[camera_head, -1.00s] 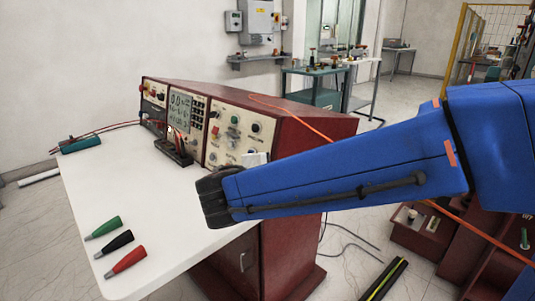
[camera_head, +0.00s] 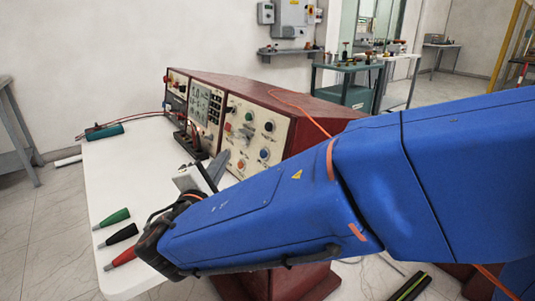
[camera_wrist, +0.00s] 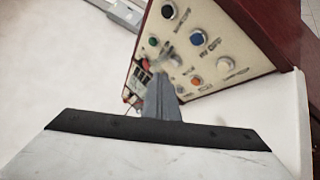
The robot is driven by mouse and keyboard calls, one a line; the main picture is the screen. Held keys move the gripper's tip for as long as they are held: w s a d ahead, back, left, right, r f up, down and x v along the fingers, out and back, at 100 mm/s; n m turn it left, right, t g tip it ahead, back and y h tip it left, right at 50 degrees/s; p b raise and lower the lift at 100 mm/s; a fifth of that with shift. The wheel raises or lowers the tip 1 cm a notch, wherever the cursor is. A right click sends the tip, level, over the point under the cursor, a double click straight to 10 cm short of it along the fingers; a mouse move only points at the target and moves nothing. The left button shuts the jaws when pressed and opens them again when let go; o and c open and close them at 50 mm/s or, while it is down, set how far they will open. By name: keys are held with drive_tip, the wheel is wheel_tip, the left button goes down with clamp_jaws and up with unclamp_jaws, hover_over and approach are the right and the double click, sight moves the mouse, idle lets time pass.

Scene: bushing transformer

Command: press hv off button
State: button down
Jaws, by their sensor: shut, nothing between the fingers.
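The control panel (camera_head: 250,135) on the sloped red console carries several coloured buttons and knobs. The blue button (camera_head: 264,153) is low on the right part of the panel. In the wrist view the blue button (camera_wrist: 197,37) is right of centre, and the blurred label beside it seems to read HV OFF. My gripper (camera_head: 205,175) is over the white table, in front of the panel and apart from it. In the wrist view my gripper (camera_wrist: 161,85) is shut and empty, its grey fingers pointing towards the panel, left of and below the blue button.
The white table (camera_head: 120,170) holds green, black and red plugs near its left edge. In the wrist view an orange button (camera_wrist: 195,80) and a pale knob (camera_wrist: 226,63) sit near the blue one. An orange cable (camera_head: 300,108) crosses the console top.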

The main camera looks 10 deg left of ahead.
drive_tip(key=w+d+f, duration=0.2)
drive_tip(key=w+d, duration=0.3)
drive_tip(key=w, duration=0.1)
drive_tip(key=shift+w+d, duration=0.3)
idle(0.5)
drive_tip(key=shift+w+d, duration=0.1)
idle(1.9)
drive_tip(key=shift+w+d+f, duration=0.15)
drive_tip(key=shift+w+d, duration=0.05)
drive_tip(key=shift+w+d+f, duration=0.1)
drive_tip(key=shift+w+d, duration=0.15)
drive_tip(key=shift+w, duration=0.1)
idle(1.1)
drive_tip(key=shift+s+a, duration=0.1)
drive_tip(key=shift+s+a+r, duration=0.2)
drive_tip(key=shift+s+a, duration=0.25)
drive_tip(key=shift+s, duration=0.1)
drive_tip(key=shift+s, duration=0.1)
idle(0.4)
drive_tip(key=shift+s+a+r, duration=0.3)
drive_tip(key=shift+s+a, duration=0.5)
drive_tip(key=shift+s, duration=0.1)
drive_tip(key=shift+s+a+r, duration=0.3)
drive_tip(key=shift+s+a, duration=0.45)
drive_tip(key=shift+s, duration=0.1)
